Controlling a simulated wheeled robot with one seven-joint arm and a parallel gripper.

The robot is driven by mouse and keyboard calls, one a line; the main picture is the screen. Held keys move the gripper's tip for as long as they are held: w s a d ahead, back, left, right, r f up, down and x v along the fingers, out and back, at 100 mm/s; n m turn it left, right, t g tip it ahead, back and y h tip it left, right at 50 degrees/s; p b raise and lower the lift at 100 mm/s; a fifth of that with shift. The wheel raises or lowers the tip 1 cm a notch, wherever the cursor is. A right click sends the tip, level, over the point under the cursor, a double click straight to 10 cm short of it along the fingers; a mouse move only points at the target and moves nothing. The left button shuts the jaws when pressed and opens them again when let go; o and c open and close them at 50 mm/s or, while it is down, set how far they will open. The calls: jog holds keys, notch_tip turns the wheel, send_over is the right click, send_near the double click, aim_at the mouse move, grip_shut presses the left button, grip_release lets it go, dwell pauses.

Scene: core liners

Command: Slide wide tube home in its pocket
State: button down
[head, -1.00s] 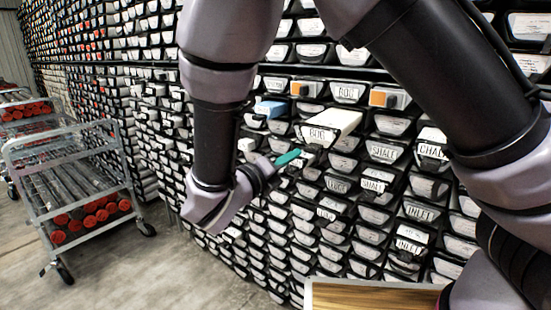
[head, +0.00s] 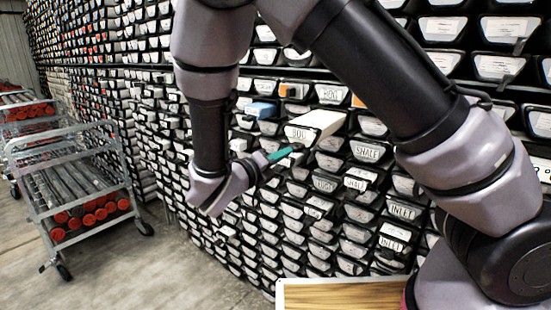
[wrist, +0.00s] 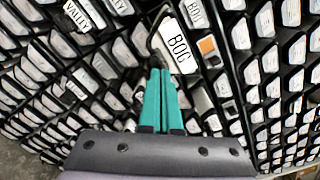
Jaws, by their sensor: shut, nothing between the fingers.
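A wide white tube (head: 322,120) labelled BOG sticks out of its pocket in the rack, well proud of its neighbours. Its label end (wrist: 178,46) faces me in the wrist view. My gripper (head: 297,147) has teal fingers that are shut and empty. The tips are just below the tube's front end in the head view. In the wrist view the shut fingers (wrist: 160,72) end close to the lower left edge of the BOG label. I cannot tell whether they touch it. The inside of the pocket is hidden.
A blue block (head: 262,109) and an orange-ended piece (head: 290,90) protrude nearby. The rack of black pockets with white labels fills the wall. A metal cart (head: 82,185) with red-ended tubes stands at left. A wood-topped surface (head: 340,293) is at the bottom. Floor between is clear.

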jog(key=shift+x, duration=1.6)
jog(key=shift+s, duration=0.15)
jog(key=v, duration=1.3)
jog(key=w+d+r+m+g+y, duration=0.1)
jog(key=d+r+m+g+y, duration=0.1)
jog(key=d+m+g, duration=0.65)
jog(key=d+r+m+g+y, duration=0.25)
jog(key=d+m+g, duration=0.25)
jog(key=d+m, duration=0.65)
jog(key=s+d+r+m+t+y, duration=0.2)
jog(key=r+m, duration=0.5)
jog(key=m, duration=0.4)
jog(key=s+d+r+m+t+y, duration=0.3)
jog(key=d+r+m+y, duration=0.3)
jog(key=m, duration=0.6)
jog(key=shift+d+r+t, duration=0.5)
jog(key=shift+t, duration=0.25)
jog(key=shift+y, duration=0.25)
